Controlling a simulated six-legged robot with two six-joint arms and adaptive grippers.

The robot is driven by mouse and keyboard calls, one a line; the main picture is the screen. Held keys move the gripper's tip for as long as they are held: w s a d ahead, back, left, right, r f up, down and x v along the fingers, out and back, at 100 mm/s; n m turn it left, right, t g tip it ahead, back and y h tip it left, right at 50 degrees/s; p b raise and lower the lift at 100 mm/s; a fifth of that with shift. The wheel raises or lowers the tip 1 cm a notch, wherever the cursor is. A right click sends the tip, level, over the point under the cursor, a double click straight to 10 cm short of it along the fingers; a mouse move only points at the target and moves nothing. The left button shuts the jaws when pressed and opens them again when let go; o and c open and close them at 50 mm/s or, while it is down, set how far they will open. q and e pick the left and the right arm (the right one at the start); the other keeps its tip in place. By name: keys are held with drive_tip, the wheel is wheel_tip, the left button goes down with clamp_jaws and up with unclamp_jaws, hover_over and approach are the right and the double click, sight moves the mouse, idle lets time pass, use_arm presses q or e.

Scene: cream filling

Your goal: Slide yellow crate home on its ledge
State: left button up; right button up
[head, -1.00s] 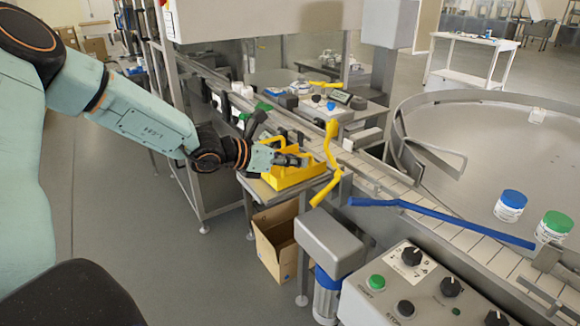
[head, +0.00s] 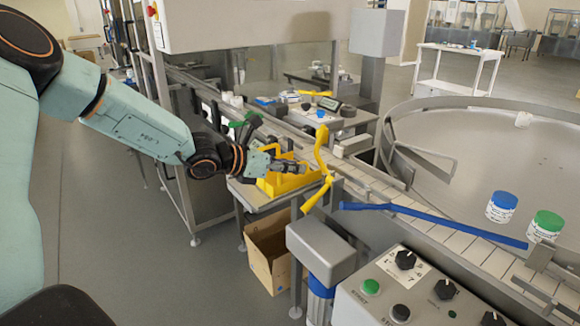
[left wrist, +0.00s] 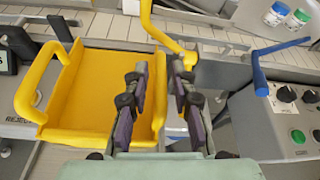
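The yellow crate (head: 285,186) sits on a small ledge (head: 251,195) beside the conveyor. In the left wrist view the crate (left wrist: 90,95) shows its flat floor and a raised handle at its left side. My right gripper is not in view.
A yellow bent rail (head: 322,165) stands right beside the gripper. A blue rail (head: 430,213) runs along the conveyor (head: 470,236). A cardboard box (head: 268,252) is below the ledge. A control panel (head: 420,290) and a grey-topped post (head: 320,250) are in front.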

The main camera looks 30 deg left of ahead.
use_arm(q)
drive_tip(key=shift+o, duration=0.7)
wheel_tip(320, 180, up, 10)
idle(0.4)
drive_tip(key=shift+s+f, duration=0.1)
idle(0.4)
